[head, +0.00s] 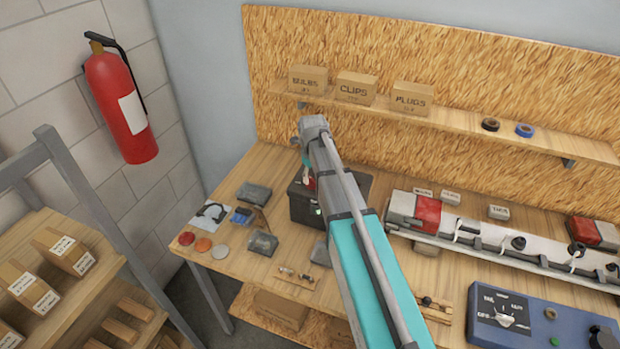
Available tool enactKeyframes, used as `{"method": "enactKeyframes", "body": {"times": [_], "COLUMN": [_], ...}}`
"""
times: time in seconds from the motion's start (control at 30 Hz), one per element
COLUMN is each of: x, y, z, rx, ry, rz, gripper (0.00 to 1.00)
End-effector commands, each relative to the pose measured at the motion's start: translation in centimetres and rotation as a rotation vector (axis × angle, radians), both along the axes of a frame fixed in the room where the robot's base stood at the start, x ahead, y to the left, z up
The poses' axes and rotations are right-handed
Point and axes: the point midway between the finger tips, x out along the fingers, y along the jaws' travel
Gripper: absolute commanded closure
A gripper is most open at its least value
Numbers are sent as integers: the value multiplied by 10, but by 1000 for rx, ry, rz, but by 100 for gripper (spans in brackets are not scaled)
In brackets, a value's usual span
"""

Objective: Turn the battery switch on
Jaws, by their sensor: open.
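A black battery box (356,186) stands on the wooden bench, partly hidden behind my arm. A small red part (310,183) shows on its left side, close to my arm; I cannot tell whether it is the battery switch or how it is set. My arm reaches from the lower right up over the box. My gripper (306,163) is at the arm's far end, above the box's left side, and is open. Its fingertips are mostly hidden, and I cannot tell whether they touch anything.
A blue control box (540,321) with a dial sits at the lower right. A long light bar (490,238) lies behind it. Small parts lie left of the battery box. A shelf (450,118) with cartons runs along the back board. A rack (72,225) stands at left.

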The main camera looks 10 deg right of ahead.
Motion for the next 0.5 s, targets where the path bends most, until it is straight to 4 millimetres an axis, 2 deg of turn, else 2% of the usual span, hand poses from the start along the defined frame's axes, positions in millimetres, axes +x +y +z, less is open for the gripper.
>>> {"method": "enactKeyframes", "body": {"times": [0.5], "x": [0], "y": [0], "z": [32], "rx": [0], "ry": [0], "rz": [0], "gripper": [41]}}
